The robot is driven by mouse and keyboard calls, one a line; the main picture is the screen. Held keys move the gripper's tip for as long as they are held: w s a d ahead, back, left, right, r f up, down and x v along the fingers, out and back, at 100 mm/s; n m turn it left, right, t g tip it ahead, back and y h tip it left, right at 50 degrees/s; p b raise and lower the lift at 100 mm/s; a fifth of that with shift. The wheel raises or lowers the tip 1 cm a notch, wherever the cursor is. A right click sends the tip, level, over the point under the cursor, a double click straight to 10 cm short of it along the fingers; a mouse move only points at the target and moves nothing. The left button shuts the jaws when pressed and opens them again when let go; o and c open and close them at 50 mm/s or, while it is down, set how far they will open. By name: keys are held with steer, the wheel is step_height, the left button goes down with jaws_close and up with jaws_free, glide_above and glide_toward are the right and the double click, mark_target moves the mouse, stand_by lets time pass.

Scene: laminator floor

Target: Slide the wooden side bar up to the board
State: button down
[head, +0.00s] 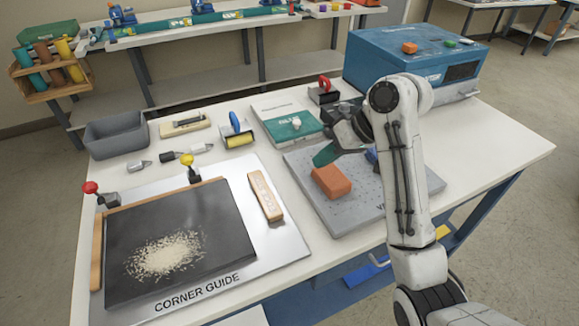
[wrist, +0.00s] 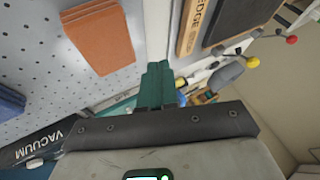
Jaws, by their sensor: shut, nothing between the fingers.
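The wooden side bar (head: 265,196) lies on the pale corner guide plate (head: 285,245), to the right of the black board (head: 130,230). A strip of bare plate shows between bar and board. In the wrist view the bar (wrist: 188,42) is at the upper right, with part of the board (wrist: 245,12) beyond it. My gripper (head: 322,156) has its green fingers shut and empty, above the grey perforated vacuum plate and behind an orange block. The shut fingers (wrist: 157,82) also show in the wrist view, apart from the bar.
The orange block (head: 331,181) sits on the vacuum plate (head: 365,215), between my arm and the bar. Pale granules (head: 165,255) lie on the board. Fixed wooden strips edge the board's left and back. A yellow roller (head: 238,138) and a green-labelled box (head: 290,128) stand behind.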

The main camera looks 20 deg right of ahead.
mark_target(256, 193)
steer(key=x, duration=1)
steer(key=shift+a+b, duration=0.2)
steer(key=shift+b, duration=0.2)
steer(key=shift+a+r, duration=0.2)
steer(key=shift+a, duration=1)
steer(key=shift+s+a, duration=0.1)
steer(key=shift+a, duration=0.45)
steer(key=shift+a+p, duration=0.1)
steer(key=shift+p, duration=0.25)
steer(key=a+p, duration=0.3)
steer(key=a, duration=0.1)
steer(key=shift+a+r, duration=0.15)
steer(key=shift+a, duration=0.25)
steer(key=shift+a+f, duration=0.2)
steer(key=shift+a, duration=0.3)
steer(key=shift+p, duration=0.35)
